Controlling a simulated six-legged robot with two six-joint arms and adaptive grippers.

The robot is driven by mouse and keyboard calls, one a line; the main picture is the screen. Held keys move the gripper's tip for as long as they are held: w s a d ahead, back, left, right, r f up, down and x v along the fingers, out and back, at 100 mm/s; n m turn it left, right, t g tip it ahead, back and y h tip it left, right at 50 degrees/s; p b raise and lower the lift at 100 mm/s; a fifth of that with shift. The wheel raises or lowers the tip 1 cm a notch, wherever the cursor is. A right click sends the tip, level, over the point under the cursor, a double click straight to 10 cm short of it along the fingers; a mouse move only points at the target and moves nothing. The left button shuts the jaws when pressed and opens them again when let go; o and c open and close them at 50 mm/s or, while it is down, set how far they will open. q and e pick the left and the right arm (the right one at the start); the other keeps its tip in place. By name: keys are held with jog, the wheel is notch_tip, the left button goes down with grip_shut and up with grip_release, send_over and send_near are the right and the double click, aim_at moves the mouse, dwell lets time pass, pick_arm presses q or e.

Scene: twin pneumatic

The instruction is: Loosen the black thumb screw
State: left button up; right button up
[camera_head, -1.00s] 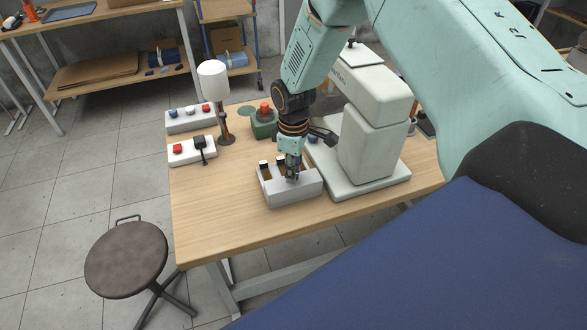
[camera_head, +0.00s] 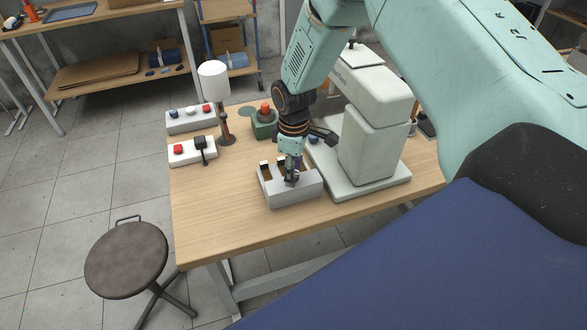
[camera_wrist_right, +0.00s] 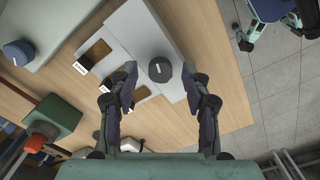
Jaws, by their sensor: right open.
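The black thumb screw (camera_wrist_right: 160,69) is a dark round knob with a white line, on top of a pale grey box (camera_wrist_right: 139,33). In the head view the box (camera_head: 298,192) stands on the wooden table near its front edge, and my gripper hides the screw. My right gripper (camera_head: 292,180) points down over the box. In the right wrist view its open fingers (camera_wrist_right: 160,78) appear on either side of the screw, with gaps between; I cannot tell how far the tips reach down it. My left gripper is not in view.
A pale press (camera_head: 365,150) stands right of the box, close to my arm. A green box with a red button (camera_head: 264,119), a white-topped lamp (camera_head: 213,82) and two switch boxes (camera_head: 191,151) are behind and left. The table's front left (camera_head: 215,220) is clear.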

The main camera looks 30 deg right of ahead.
notch_tip(320, 180, up, 12)
dwell(0.6)
dwell(0.4)
jog(key=s+a+f+m, duration=0.2)
jog(key=s+a+f, duration=0.2)
jog(key=s+f, duration=0.45)
jog(key=s+a+f+m, duration=0.2)
jog(key=s+a+f, duration=0.1)
jog(key=s+f, duration=0.5)
jog(key=s+a+f+m, duration=0.1)
jog(key=s+f+m, duration=0.1)
jog(key=s, duration=0.6)
jog(key=s+a+f+m, duration=0.1)
jog(key=s+f+m, duration=0.1)
jog(key=s, duration=0.6)
notch_tip(320, 180, down, 11)
jog(key=b, duration=1.2)
jog(key=shift+d+f+m, duration=0.2)
jog(key=shift+d+m, duration=0.05)
jog(key=shift+m, duration=0.05)
